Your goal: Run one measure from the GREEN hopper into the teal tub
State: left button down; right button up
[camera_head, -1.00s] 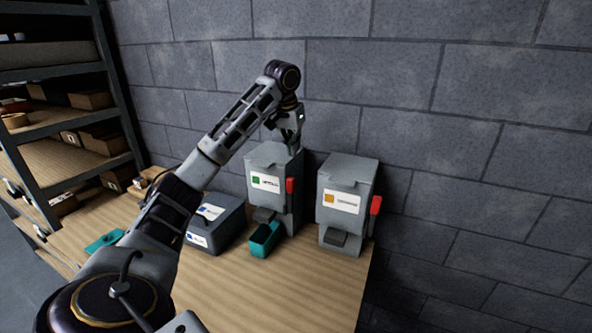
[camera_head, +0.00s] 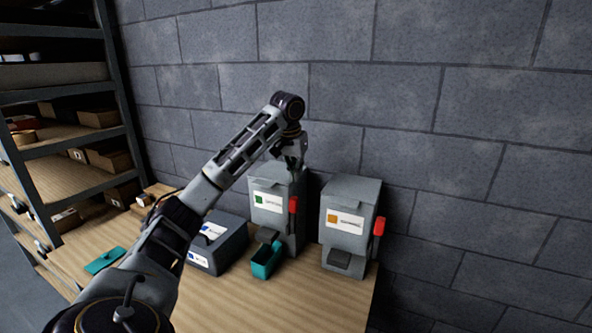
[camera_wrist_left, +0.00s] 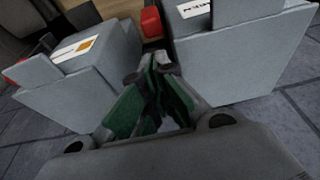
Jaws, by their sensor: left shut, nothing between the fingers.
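The green-labelled hopper (camera_head: 268,188) stands on the bench against the wall, with a red lever (camera_head: 293,204) on its right side. The teal tub (camera_head: 266,262) sits at its front foot, below the grey spout; its contents cannot be made out. My left gripper (camera_head: 295,168) is shut and empty, above the lever by the hopper's upper right edge. In the left wrist view the closed fingers (camera_wrist_left: 154,66) point toward the red lever (camera_wrist_left: 151,21), with a gap between, and the green hopper (camera_wrist_left: 235,65) is at right. My right gripper is not in view.
An orange-labelled hopper (camera_head: 347,198) with its own red lever (camera_head: 379,226) stands close on the right. A blue-grey box (camera_head: 228,242) is left of the tub. A flat teal piece (camera_head: 105,260) lies further left, near the shelving (camera_head: 68,145). The front bench is clear.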

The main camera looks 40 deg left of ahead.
pick_arm(q)
jog(key=p+x, duration=0.1)
jog(key=x, duration=0.6)
jog(key=shift+w+f, duration=0.15)
jog(key=shift+f, duration=0.25)
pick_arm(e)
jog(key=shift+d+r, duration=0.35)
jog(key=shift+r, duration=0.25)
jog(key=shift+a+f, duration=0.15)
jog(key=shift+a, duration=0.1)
